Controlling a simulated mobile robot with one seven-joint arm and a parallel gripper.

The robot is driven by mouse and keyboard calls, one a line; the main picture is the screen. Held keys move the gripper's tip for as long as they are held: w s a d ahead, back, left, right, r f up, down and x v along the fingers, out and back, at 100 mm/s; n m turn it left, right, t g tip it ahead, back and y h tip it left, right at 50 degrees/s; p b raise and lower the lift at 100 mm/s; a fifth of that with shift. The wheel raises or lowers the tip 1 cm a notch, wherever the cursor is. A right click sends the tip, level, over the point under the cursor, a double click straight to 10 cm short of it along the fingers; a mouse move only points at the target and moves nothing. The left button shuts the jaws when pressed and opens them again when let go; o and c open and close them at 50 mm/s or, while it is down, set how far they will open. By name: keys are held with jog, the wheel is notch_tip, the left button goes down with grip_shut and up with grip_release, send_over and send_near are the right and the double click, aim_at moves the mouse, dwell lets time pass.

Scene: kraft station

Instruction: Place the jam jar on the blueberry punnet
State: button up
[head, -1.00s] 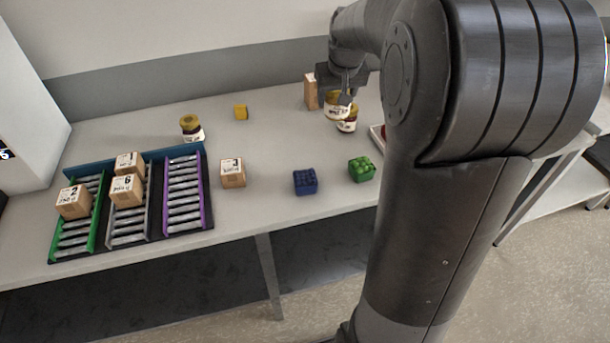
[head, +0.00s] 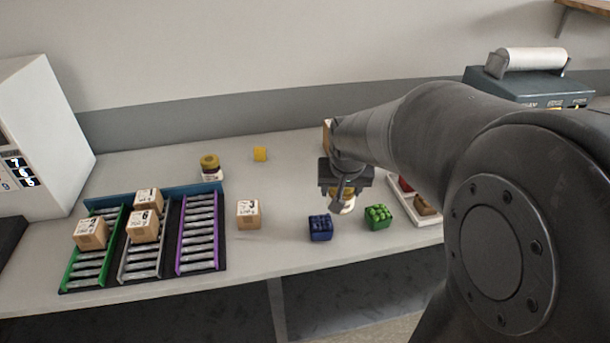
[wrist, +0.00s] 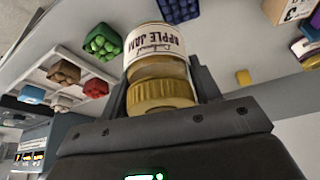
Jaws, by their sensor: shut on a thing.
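My gripper (head: 346,203) is shut on a jam jar (wrist: 158,46) in the wrist view. The jar has a gold lid toward my palm and a white label reading "APPLE JAM"; in the head view my gripper mostly hides it. The blueberry punnet (head: 320,229) is a dark blue box on the table, just left of and nearer than the gripper in the head view. Its edge also shows at the top of the wrist view (wrist: 180,10), beyond the jar. The jar appears apart from the punnet.
A green punnet (head: 378,217) stands right of the blueberries. A white tray (head: 422,222) with fruit punnets lies farther right. A carton (head: 249,214) stands left, beside coloured roller lanes with several cartons. Another gold-lidded jar (head: 210,167) and a yellow cube (head: 260,154) stand behind.

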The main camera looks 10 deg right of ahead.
jog(key=a+f, duration=0.1)
jog(key=w+a, duration=0.1)
jog(key=w+a+f, duration=0.1)
jog(key=shift+w+a+f, duration=0.25)
jog(key=shift+a+f, duration=0.1)
jog(key=shift+a, duration=0.05)
jog(key=shift+f, duration=1.95)
jog(key=shift+f, duration=0.1)
jog(key=o, duration=1.2)
jog(key=shift+f, duration=0.1)
jog(key=shift+o, duration=0.2)
jog(key=v, duration=1.2)
jog(key=s+r+n+t+y, duration=0.1)
jog(key=s+r+n, duration=0.1)
jog(key=s, duration=1.5)
jog(key=shift+a+r+n, duration=0.3)
jog(key=shift+a+r, duration=0.2)
